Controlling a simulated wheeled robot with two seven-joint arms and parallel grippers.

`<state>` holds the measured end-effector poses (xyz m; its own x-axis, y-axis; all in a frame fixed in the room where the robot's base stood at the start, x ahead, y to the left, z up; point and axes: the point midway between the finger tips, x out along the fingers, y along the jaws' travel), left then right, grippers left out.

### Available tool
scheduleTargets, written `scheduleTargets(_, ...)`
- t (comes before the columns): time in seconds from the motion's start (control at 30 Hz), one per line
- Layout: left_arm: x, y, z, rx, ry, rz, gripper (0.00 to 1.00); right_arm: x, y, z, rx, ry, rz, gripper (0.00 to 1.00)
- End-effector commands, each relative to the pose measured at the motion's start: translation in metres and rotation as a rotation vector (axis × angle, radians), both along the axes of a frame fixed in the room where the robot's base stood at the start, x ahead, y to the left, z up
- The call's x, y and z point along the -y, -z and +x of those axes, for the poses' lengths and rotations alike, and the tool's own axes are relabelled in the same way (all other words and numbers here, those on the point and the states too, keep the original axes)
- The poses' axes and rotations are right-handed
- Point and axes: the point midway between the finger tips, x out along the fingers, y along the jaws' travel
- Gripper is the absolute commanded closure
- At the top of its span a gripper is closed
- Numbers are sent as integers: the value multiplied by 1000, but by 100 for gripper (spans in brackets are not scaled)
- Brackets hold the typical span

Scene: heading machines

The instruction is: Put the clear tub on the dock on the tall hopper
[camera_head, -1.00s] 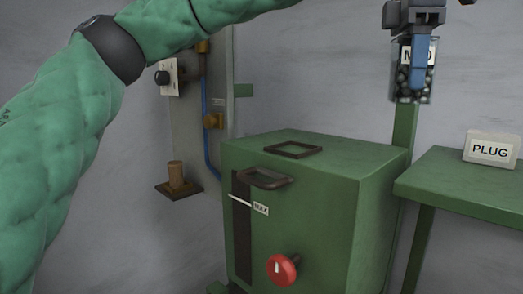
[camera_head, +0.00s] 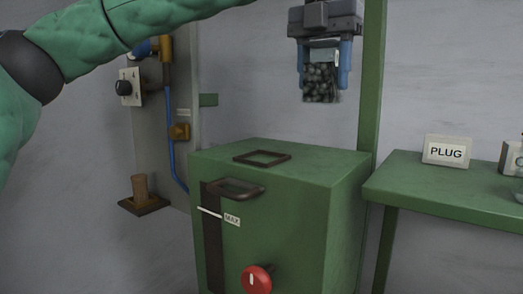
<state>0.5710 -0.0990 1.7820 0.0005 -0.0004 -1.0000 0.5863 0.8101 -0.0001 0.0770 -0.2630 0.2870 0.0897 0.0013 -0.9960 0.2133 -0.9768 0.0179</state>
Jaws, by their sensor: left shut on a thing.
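The clear tub (camera_head: 320,92), filled with dark round pieces, hangs upright in the air. My left gripper (camera_head: 322,76) is shut on it from above, with a blue finger on either side. The tall hopper (camera_head: 285,185) is a green cabinet with a MAX mark on its front. Its dock (camera_head: 262,158), a dark square frame, lies on the hopper's top and looks empty. The tub is above the hopper, apart from it and to the right of the dock in the picture. My right gripper is not in view.
A red knob (camera_head: 257,279) and a dark handle (camera_head: 236,188) stick out from the hopper's front. A green post (camera_head: 371,80) rises behind it. Pipes and a switch (camera_head: 130,87) are at left.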

Motion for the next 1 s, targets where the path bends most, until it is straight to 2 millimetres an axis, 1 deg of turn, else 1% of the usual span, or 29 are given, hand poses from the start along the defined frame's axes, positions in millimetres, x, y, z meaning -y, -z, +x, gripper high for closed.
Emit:
scheduleTargets(0.03,-7,6,3,-1,-3,-1,85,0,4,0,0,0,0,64)
scheduleTargets(0.23,-40,27,18,0,-3,-1,85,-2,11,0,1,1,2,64)
scheduleTargets(0.4,-67,45,31,0,-2,-2,85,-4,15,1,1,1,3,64)
scheduleTargets(0.53,-85,57,40,-1,-2,-1,85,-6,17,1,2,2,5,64)
scheduleTargets(0.7,-98,65,45,1,1,-1,85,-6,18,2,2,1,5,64)
scheduleTargets(0.83,-99,69,46,0,1,0,85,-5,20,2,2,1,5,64)
scheduleTargets(1.0,-99,89,46,0,1,0,85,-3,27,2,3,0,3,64)
